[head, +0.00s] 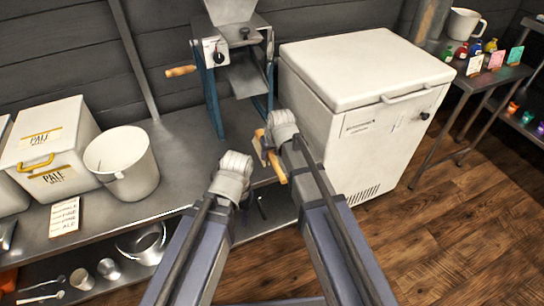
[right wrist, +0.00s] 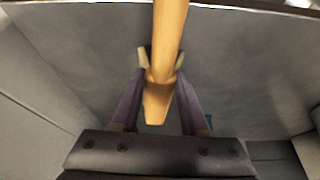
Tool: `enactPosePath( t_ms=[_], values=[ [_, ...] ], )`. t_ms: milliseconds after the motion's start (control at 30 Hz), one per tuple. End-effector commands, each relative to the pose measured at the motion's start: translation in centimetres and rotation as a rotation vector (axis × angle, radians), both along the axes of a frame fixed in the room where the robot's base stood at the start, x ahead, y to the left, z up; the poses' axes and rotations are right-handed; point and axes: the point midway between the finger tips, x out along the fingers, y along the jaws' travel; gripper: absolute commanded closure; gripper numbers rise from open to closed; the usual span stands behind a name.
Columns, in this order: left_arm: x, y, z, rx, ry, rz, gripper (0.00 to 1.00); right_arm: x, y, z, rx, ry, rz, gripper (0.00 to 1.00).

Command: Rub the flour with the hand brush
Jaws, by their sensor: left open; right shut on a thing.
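My right gripper (head: 270,154) is shut on the wooden hand brush (head: 277,169), above the front edge of the steel bench near the mill. In the right wrist view the brush's tan handle (right wrist: 168,30) stands between the two purple fingers (right wrist: 161,72), over a plain grey surface. My left gripper (head: 236,178) is open and lower, to the left of the brush, near the bench's front edge. Its fingers are mostly hidden behind its wrist. I cannot make out any flour in either view; part of the bench by the mill is hidden by my arms.
A mill (head: 222,85) with a wooden crank stands on the steel bench (head: 180,150). A white bucket (head: 124,165), a pale malt box (head: 50,150) and a card (head: 65,216) are to its left. A white chest freezer (head: 365,110) blocks the right. The wooden floor (head: 460,240) is clear.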

Motion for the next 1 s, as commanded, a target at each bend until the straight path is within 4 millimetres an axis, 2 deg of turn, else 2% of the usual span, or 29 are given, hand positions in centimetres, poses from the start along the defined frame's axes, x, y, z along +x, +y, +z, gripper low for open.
enactPosePath(
  t_ms=[567,1000],
  values=[
    [0.0,0.0,-0.3,0.000,0.000,0.000,0.50,0.3,-1.6,-0.4,-0.003,0.001,-0.001,1.00],
    [0.0,0.0,-0.2,0.000,0.000,0.000,0.50,-2.9,-2.5,-0.2,-0.003,0.004,-0.001,1.00]
  ],
)
